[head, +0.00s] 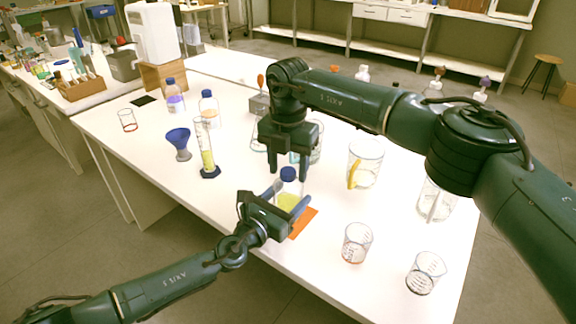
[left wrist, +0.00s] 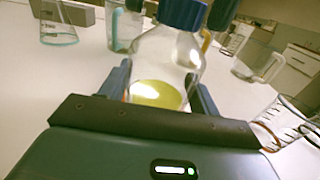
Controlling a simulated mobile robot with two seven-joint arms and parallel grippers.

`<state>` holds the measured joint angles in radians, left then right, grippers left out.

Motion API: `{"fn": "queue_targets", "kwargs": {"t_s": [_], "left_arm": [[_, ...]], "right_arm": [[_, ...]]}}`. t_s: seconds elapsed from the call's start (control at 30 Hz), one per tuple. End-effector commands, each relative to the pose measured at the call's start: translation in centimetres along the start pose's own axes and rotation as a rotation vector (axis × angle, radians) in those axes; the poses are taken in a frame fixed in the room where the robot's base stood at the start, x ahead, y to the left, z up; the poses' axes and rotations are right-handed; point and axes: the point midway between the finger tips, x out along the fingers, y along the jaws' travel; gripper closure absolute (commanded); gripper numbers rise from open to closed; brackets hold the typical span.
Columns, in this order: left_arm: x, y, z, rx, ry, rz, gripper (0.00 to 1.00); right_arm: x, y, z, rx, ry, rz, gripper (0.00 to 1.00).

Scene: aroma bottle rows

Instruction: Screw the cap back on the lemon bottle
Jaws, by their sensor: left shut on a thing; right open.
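The lemon bottle (head: 289,201) is clear glass with yellow liquid, and it stands upright at an orange mat (head: 304,222). It also shows in the left wrist view (left wrist: 163,70). The blue cap (head: 288,174) sits at the top of its neck, also in the left wrist view (left wrist: 183,13); I cannot tell how tight it is. My left gripper (head: 280,196) is shut on the bottle's body, one finger on each side. My right gripper (head: 290,172) points down from above, open, its fingers on either side of the cap; I cannot tell whether they touch it.
A graduated cylinder (head: 207,150) and blue funnel (head: 179,143) stand left, with two blue-capped bottles (head: 174,95) (head: 209,107) behind. The table's front left is clear.

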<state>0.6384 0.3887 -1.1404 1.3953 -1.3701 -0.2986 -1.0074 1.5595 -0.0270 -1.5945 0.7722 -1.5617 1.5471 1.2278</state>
Motion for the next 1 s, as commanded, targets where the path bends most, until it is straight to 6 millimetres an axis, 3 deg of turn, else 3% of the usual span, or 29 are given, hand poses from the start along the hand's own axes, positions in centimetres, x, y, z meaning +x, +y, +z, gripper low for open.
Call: {"fn": "queue_targets", "kwargs": {"t_s": [0.33, 0.73, 0.87, 1.0], "left_arm": [[0.0, 0.0, 0.0, 0.0, 0.001, 0.0, 1.0], [0.0, 0.0, 0.0, 0.0, 0.001, 0.0, 1.0], [0.0, 0.0, 0.0, 0.0, 0.001, 0.0, 1.0], [0.0, 0.0, 0.0, 0.0, 0.001, 0.0, 1.0]], "right_arm": [[-4.1, 0.0, 0.0, 0.0, -0.002, 0.002, 0.49], [-4.4, 0.0, 0.0, -0.025, 0.0, 0.001, 0.5], [-4.7, 0.1, 0.0, -0.148, -0.001, 0.002, 0.5], [-5.2, 0.1, 0.0, -0.405, -0.001, 0.002, 0.5]]}}
